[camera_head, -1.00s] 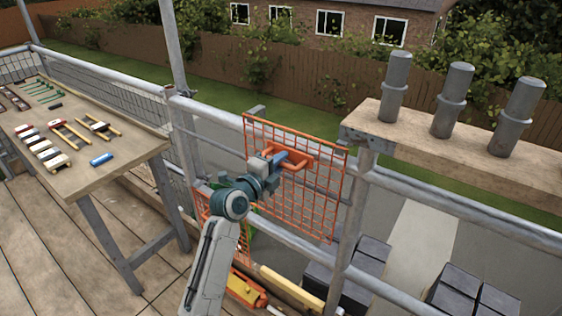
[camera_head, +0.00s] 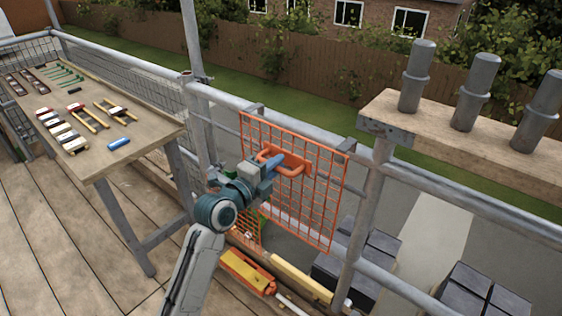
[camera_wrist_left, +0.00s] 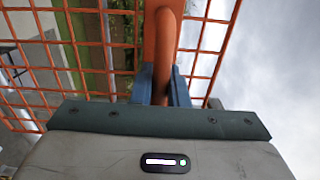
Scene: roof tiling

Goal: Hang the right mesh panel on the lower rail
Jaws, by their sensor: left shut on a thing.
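The orange mesh panel (camera_head: 321,211) hangs roughly upright in my left gripper, in front of the scaffold rails. Its orange handle (camera_head: 291,161) is between the blue fingers of my left gripper (camera_head: 274,164). The wrist view shows the fingers (camera_wrist_left: 160,88) shut around the handle bar (camera_wrist_left: 165,50). Grey hooks (camera_head: 347,147) stand at the panel's top corners, close to the upper rail (camera_head: 460,197); I cannot tell whether they touch it. My right gripper is out of view.
A workbench (camera_head: 157,133) with tools stands at left. A wooden plank (camera_head: 420,134) with several grey posts is at right. More orange mesh (camera_head: 246,236) shows low behind my arm, near a yellow-orange tool (camera_head: 247,273) on the deck. Dark blocks (camera_head: 470,290) lie beyond the rails.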

